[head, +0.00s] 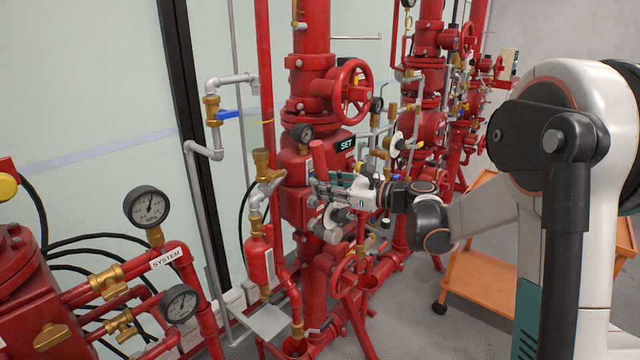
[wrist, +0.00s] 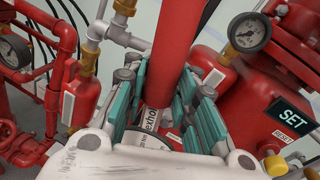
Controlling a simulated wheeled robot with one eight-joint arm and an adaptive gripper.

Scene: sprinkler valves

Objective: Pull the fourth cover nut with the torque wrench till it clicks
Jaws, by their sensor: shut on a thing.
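My gripper (head: 328,186) is at the front of the red valve with the SET sign (head: 347,144). Its teal-padded fingers, seen in the wrist view (wrist: 172,100), are shut around a thick red bar, which looks like the torque wrench's handle (wrist: 182,45). The handle (head: 318,158) also stands up, slightly tilted, above the fingers in the head view. A silver part with printed letters (wrist: 153,120) lies low between the fingers. The wrench's head and the cover nuts are hidden or too small to tell apart, so I cannot see which nut it is on.
A pressure gauge (wrist: 249,32) and the SET sign (wrist: 292,116) are close right of the fingers. A red cylinder (head: 259,262) and grey pipes stand left of the valve. A red handwheel (head: 352,92) is above. An orange cart (head: 490,275) stands behind my arm.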

